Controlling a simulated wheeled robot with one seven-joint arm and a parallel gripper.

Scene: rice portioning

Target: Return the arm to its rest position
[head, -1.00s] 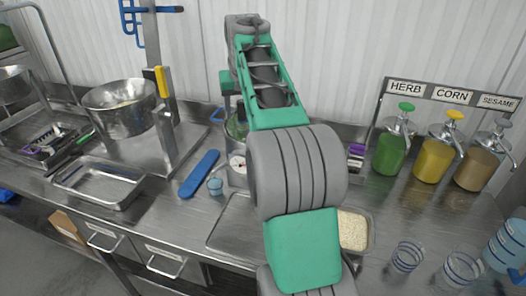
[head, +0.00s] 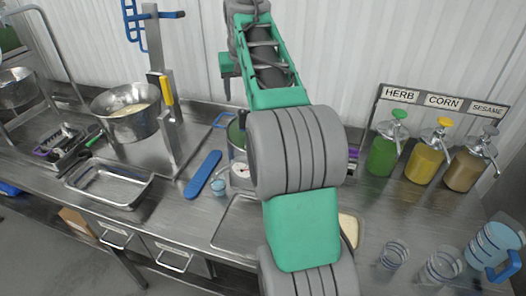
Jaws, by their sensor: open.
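My arm rises through the middle of the head view, with green links and grey ribbed joints, and bends at the top edge. My gripper (head: 227,88) hangs behind the upper link, left of it, above the counter. Only a small green and dark part of it shows, and most is hidden by the arm. It is open, and I see nothing held in it.
Herb (head: 384,155), corn (head: 424,160) and sesame (head: 466,167) dispensers stand right. Blue-striped cups (head: 394,255) and a blue-handled jug (head: 494,245) are at front right.

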